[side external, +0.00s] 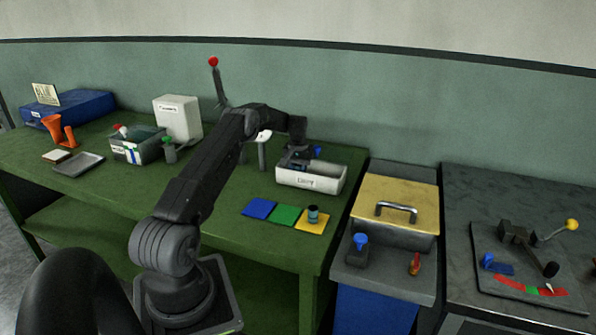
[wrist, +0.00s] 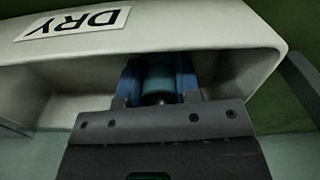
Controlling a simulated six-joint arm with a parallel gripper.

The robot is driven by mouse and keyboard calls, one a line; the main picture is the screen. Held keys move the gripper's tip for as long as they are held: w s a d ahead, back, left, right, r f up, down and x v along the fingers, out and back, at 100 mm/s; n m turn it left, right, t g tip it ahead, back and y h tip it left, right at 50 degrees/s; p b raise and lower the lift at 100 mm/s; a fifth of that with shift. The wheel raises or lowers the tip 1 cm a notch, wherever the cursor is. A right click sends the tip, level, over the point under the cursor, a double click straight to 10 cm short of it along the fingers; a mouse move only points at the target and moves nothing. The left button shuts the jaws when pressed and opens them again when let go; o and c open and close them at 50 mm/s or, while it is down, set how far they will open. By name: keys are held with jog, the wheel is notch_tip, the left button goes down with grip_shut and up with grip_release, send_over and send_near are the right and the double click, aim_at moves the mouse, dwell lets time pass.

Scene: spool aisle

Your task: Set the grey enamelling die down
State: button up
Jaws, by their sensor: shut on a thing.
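My gripper (side external: 297,161) is down at the white bin (side external: 296,180) on the green bench. In the wrist view my gripper (wrist: 158,88) has its two blue fingers closed on a short cylinder, apparently the grey enamelling die (wrist: 158,76), with a grey-teal side and a dark rounded end. The bin's wall with an upside-down "DRY" label (wrist: 72,26) shows beside it. The die is inside or just over the bin's opening; I cannot tell whether it touches the floor. In the side view the die is hidden by my gripper.
A grey open box with bottles (side external: 151,151) stands left. A yellow lid with handle (side external: 395,200) is right.

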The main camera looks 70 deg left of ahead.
jog(key=shift+f, duration=0.1)
jog(key=o, duration=0.9)
